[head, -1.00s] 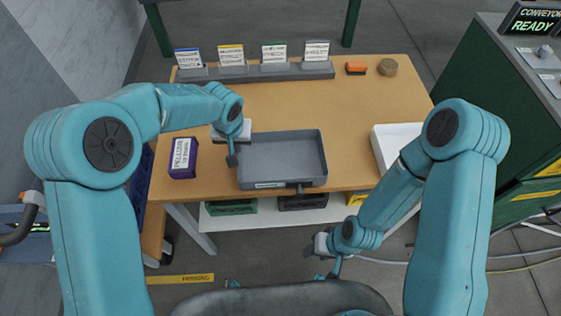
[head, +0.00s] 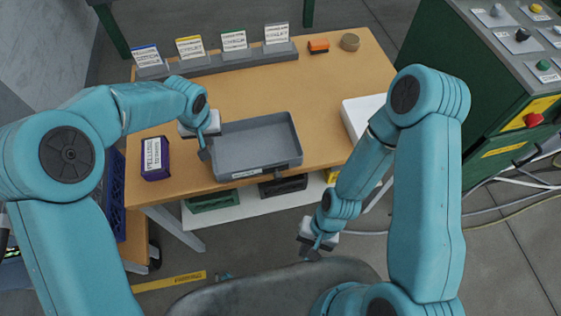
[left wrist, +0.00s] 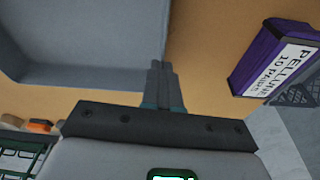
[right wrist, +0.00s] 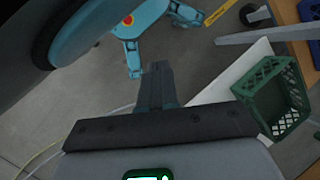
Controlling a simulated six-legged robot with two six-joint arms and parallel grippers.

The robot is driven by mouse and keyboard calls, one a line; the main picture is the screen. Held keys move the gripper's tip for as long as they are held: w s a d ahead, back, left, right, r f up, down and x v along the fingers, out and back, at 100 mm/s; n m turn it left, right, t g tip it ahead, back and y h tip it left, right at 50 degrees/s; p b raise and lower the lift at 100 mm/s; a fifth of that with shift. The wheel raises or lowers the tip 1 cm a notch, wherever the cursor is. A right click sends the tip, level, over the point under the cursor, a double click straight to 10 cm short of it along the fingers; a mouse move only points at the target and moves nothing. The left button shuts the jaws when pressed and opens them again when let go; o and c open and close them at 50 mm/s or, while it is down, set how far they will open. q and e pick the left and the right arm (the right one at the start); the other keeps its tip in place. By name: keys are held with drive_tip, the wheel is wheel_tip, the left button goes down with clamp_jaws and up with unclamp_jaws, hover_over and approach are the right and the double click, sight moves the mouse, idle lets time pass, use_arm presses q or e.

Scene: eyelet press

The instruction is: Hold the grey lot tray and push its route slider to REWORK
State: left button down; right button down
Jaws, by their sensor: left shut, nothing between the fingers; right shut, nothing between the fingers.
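The grey lot tray (head: 258,146) lies near the front edge of the wooden table, with a pale label on its front wall. A small dark part (head: 283,168) shows at the right of that wall; I cannot tell whether it is the route slider, and no REWORK mark is readable. My left gripper (head: 205,154) is shut and empty, fingers down beside the tray's left wall. In the left wrist view its closed fingers (left wrist: 158,72) are by the tray wall (left wrist: 100,88); contact is unclear. My right gripper (head: 312,254) is shut and empty, in front of the table and below its top.
A purple box (head: 155,158) stands left of the tray. Card holders (head: 215,62), an orange block (head: 318,46) and a round brown item (head: 350,42) are at the back. A white tray (head: 360,115) is at the right.

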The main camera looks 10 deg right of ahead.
use_arm(q)
drive_tip(key=shift+s+f, duration=0.25)
drive_tip(key=shift+f, duration=0.1)
use_arm(e)
wheel_tip(320, 180, up, 4)
drive_tip(key=w+m+g+y, duration=0.1)
drive_tip(key=w+m+g, duration=0.1)
drive_tip(key=m, duration=0.3)
drive_tip(key=m+t+y, duration=0.3)
drive_tip(key=m+y, duration=0.1)
drive_tip(key=m, duration=0.4)
approach(277, 173)
drive_tip(key=s+d+r, duration=0.2)
drive_tip(key=s, duration=0.3)
drive_tip(key=d+r, duration=0.1)
drive_tip(key=w+d+r+t, duration=0.2)
drive_tip(key=shift+d, duration=0.4)
drive_tip(key=x, duration=1.4)
drive_tip(key=shift+w+d+f, duration=0.15)
drive_tip(key=shift+f, duration=0.05)
